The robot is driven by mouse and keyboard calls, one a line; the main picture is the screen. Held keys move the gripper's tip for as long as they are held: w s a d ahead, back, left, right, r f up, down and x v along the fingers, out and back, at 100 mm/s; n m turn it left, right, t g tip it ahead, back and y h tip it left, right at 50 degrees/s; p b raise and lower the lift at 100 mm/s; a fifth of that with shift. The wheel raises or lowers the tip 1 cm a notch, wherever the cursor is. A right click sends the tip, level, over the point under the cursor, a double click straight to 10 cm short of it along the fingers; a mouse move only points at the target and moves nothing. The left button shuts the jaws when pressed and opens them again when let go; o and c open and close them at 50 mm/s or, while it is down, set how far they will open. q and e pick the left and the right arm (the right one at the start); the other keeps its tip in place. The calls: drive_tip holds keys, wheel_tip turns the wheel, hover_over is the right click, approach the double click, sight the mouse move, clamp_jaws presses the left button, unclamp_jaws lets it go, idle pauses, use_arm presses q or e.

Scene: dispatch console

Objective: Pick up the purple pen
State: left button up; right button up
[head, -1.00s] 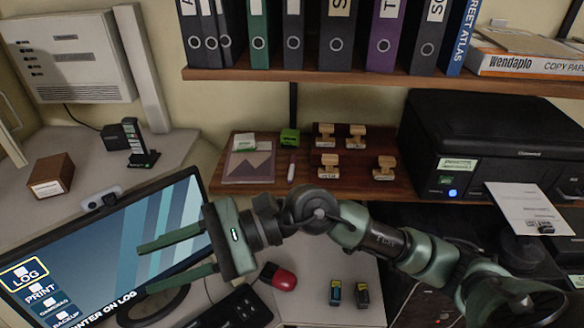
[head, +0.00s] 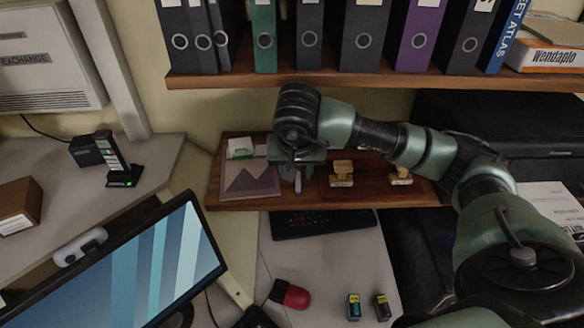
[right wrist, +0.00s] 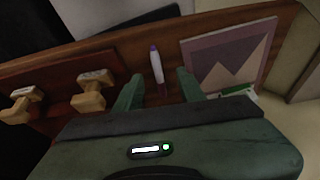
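The purple pen (right wrist: 156,66) has a white barrel and a purple end, and lies on the wooden shelf. In the head view only a small part of the pen (head: 298,184) shows below my right gripper (head: 297,166). In the right wrist view my right gripper (right wrist: 160,76) is open, its two fingers apart on either side of the pen's near end. I cannot tell how high the fingertips are above the shelf. My left gripper is not in view.
A mountain-picture booklet (head: 252,181) lies left of the pen in the head view. Wooden stamps (head: 342,173) stand to its right. The binder shelf (head: 370,72) is above.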

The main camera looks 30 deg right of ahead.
sight(298, 185)
drive_tip(key=shift+s+d+f+p, duration=0.3)
drive_tip(key=shift+s+f+p, duration=0.25)
drive_tip(key=shift+f+p, duration=0.1)
drive_tip(key=shift+p+x, duration=0.55)
drive_tip(key=shift+x, duration=0.2)
drive_tip(key=x, duration=0.3)
drive_tip(key=shift+w+r, duration=0.1)
drive_tip(key=shift+w, duration=0.25)
drive_tip(key=shift+f, duration=0.2)
drive_tip(key=shift+c, duration=1.2)
clamp_jaws()
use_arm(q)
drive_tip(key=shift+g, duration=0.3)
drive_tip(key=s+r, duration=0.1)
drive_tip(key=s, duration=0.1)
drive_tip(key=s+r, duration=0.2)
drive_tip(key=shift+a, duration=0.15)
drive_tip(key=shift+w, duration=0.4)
